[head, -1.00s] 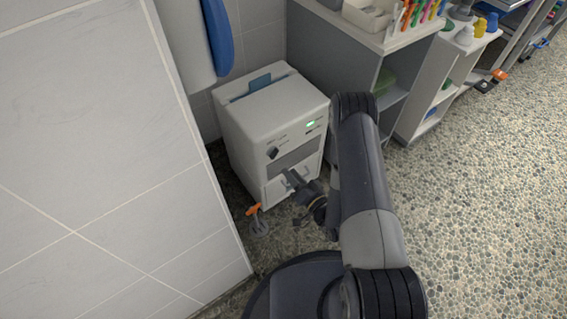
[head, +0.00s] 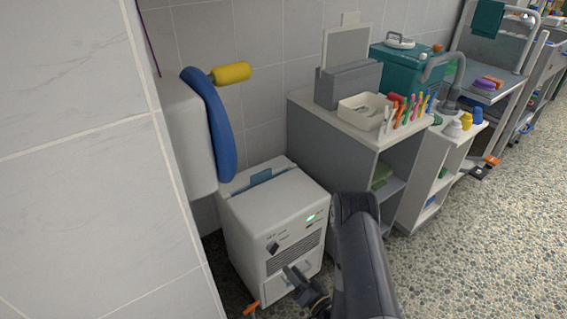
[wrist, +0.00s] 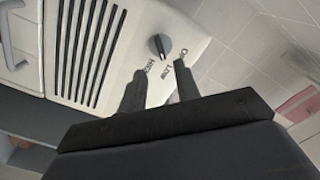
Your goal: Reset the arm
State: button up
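My gripper (head: 292,275) is in front of the lower front of a white box-shaped machine (head: 277,208) in the head view. In the wrist view its two dark fingers (wrist: 158,88) stand apart with nothing between them. Beyond the fingertips are the machine's dark knob (wrist: 160,46), printed letters and a dark slotted grille (wrist: 88,50). A green light (head: 311,218) is lit on the machine's front. I cannot tell from the head view whether the fingers touch the machine.
A tiled wall (head: 75,150) stands close on the left. A grey shelf unit (head: 335,150) with a cream tray (head: 362,111) and coloured markers (head: 405,112) on top is right of the machine. An orange-marked caster (head: 251,307) shows below. Pebbled floor (head: 480,230) is open at right.

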aim_at(276, 251)
jog(key=shift+n, duration=0.5)
jog(key=x, duration=0.8)
jog(key=shift+f+b, duration=0.1)
jog(key=shift+b, duration=0.2)
